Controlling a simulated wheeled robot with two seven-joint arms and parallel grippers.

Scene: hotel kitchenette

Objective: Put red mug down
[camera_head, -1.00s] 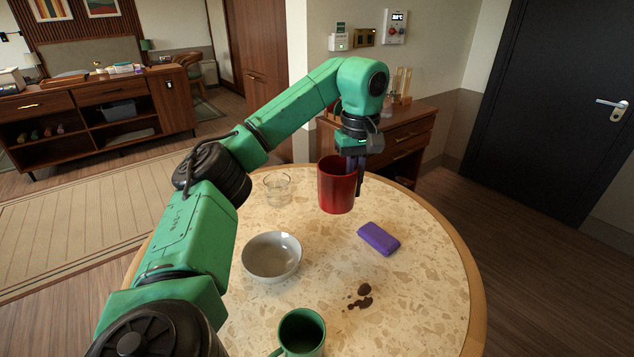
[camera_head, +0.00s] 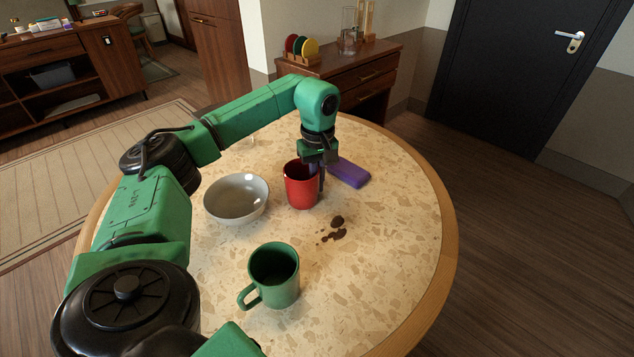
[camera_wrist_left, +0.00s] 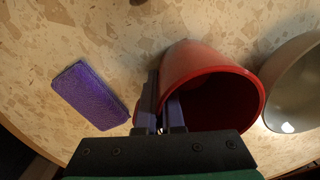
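The red mug (camera_head: 300,188) is upright at the middle of the round table (camera_head: 385,255), to the right of the grey bowl. Its base looks at or very near the tabletop; I cannot tell if it touches. My left gripper (camera_head: 318,178) comes down on the mug's right side, with the rim wall between its fingers. The wrist view shows the mug (camera_wrist_left: 215,75) with one finger inside and one outside, close against the wall (camera_wrist_left: 162,108). My right gripper is not in view.
The bowl (camera_head: 236,199) is left of the mug. A purple block-like item (camera_head: 350,172) lies close behind right. Brown spill spots (camera_head: 336,229) are in front right. A green mug (camera_head: 274,276) stands nearer me. The table's right side is clear.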

